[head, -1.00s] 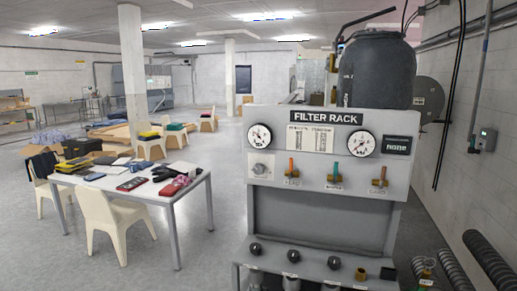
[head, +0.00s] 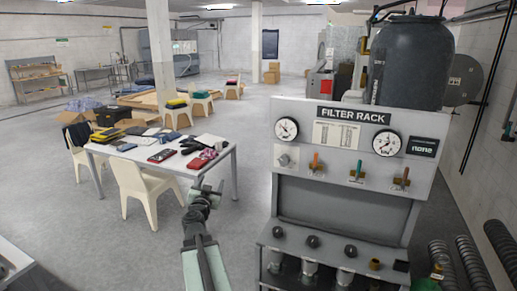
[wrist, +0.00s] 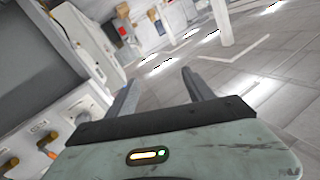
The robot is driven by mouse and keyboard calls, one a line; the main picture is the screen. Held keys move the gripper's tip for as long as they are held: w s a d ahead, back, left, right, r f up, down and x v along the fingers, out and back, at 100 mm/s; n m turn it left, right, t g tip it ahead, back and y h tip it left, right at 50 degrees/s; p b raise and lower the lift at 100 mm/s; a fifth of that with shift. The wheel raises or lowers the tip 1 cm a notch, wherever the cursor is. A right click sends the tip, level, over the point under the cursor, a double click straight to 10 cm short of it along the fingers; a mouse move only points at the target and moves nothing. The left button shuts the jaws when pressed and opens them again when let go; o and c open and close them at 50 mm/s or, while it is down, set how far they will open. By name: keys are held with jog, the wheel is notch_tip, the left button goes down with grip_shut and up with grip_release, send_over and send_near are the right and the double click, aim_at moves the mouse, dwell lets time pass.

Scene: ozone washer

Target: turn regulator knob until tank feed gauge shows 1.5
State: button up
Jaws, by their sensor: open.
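The regulator knob (head: 284,160) is a small silver-grey knob on the left of the grey rack panel, below the left gauge. The left gauge (head: 286,129) and right gauge (head: 387,143) are white dials with dark needles. Their labels and numbers are too small to read, so I cannot tell which is the tank feed gauge. My gripper (head: 207,188) is open and empty, left of the panel and apart from the knob. Its two fingers (wrist: 160,92) show in the wrist view.
Several coloured valve handles (head: 357,166) stand on the panel right of the knob. A lower shelf (head: 325,256) with dark round caps juts out below. A white table (head: 222,156) and a cream chair (head: 145,190) stand left of my arm. The floor between is clear.

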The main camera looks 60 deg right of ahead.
aim_at(284, 161)
jog(key=s+d+r+m+g+p, duration=0.1)
jog(key=s+d+r+g, duration=0.1)
jog(key=s+d, duration=0.35)
jog(key=s+d+r+m+g+h+p, duration=0.1)
jog(key=s+d+m+g, duration=0.15)
jog(key=s, duration=0.65)
jog(key=s+d+r+m+g+p, duration=0.1)
jog(key=s+d+r+p, duration=0.1)
jog(key=s+d, duration=0.35)
jog(key=d, duration=0.2)
jog(key=s+d, duration=0.1)
jog(key=d, duration=0.4)
jog(key=shift+s+b, duration=0.3)
jog(key=shift+s, duration=0.05)
jog(key=shift+a, duration=0.1)
grip_shut()
jog(key=shift+m, duration=0.95)
grip_release()
